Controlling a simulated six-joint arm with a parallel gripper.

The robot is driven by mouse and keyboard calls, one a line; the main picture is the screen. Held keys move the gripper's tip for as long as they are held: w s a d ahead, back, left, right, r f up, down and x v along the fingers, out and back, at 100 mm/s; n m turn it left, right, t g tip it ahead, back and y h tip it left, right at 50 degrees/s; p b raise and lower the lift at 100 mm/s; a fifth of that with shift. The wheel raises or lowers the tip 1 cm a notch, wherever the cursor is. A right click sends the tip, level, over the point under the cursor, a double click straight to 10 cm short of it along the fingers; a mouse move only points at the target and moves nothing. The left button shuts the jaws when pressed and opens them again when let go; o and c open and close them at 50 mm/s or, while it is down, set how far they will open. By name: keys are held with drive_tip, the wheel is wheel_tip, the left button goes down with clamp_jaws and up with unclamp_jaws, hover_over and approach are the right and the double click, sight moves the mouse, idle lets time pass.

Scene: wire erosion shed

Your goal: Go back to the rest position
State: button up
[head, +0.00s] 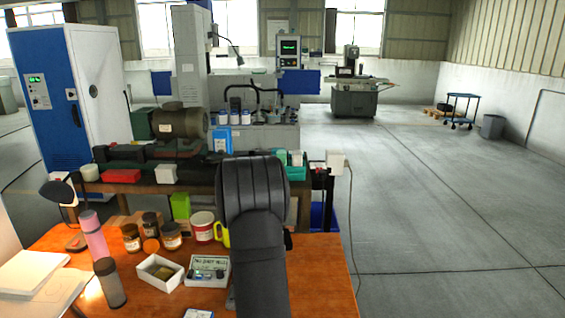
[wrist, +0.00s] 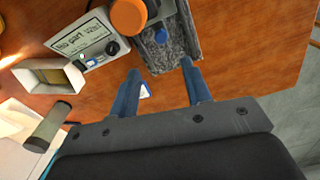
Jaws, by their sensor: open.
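My gripper (wrist: 159,67) shows in the wrist view with its two blue-grey fingers spread apart. Nothing is between the fingers, so it is open and empty. It points over the orange-brown table (wrist: 255,60). A grey, rough-sided holder (wrist: 183,38) with a blue round part lies just beyond the fingertips; I cannot tell whether they touch it. In the head view my dark arm stands upright in front of the table (head: 325,270) and hides the gripper.
A white display box (head: 209,271), an open white box (head: 160,272), a grey bottle (head: 110,283), a pink bottle (head: 93,236), several jars and a red-and-white mug (head: 203,226) crowd the table's left. The table's right side looks clear. A bench with a motor (head: 180,123) stands behind.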

wheel_tip(320, 180, down, 13)
drive_tip(key=shift+s+f, duration=0.1)
drive_tip(key=shift+s, duration=0.1)
idle(0.5)
wheel_tip(320, 180, up, 18)
drive_tip(key=f, duration=1.8)
drive_tip(key=shift+s, duration=0.25)
drive_tip(key=s, duration=0.4)
drive_tip(key=shift+r, duration=0.15)
wheel_tip(320, 180, up, 17)
drive_tip(key=m, duration=1)
drive_tip(key=shift+r, duration=0.15)
